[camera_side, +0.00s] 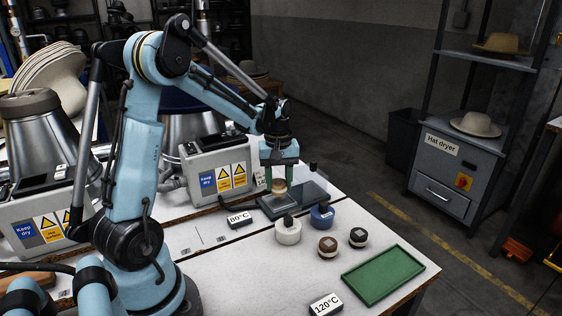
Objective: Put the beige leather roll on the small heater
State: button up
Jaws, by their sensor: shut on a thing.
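My gripper (279,178) points down near the middle of the picture, with its two green fingers shut on the beige leather roll (278,186). The roll is small and partly hidden between the fingers. It is over the left part of a low dark flat unit (306,196), which looks like the small heater. I cannot tell whether the roll touches it.
A green tray (383,275) lies at the right edge. Signs read 80°C (240,219) and 120°C (326,305). A grey box (216,168) stands behind left.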

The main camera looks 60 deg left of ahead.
aim_at(279, 181)
jog(key=shift+f, duration=1.35)
jog(key=shift+f, duration=0.1)
jog(key=o, duration=0.8)
jog(key=shift+c, duration=0.2)
notch_tip(279, 181, up, 12)
jog(key=shift+d+r, duration=0.1)
jog(key=s+d+m+t, duration=0.3)
jog(key=d+m, duration=0.3)
jog(key=d, duration=0.3)
jog(key=s+d+m+t, duration=0.3)
jog(key=d+m, duration=0.4)
jog(key=d, duration=0.3)
jog(key=shift+s+f+t, duration=0.35)
jog(key=shift+f+t, duration=0.05)
jog(key=shift+t, duration=0.2)
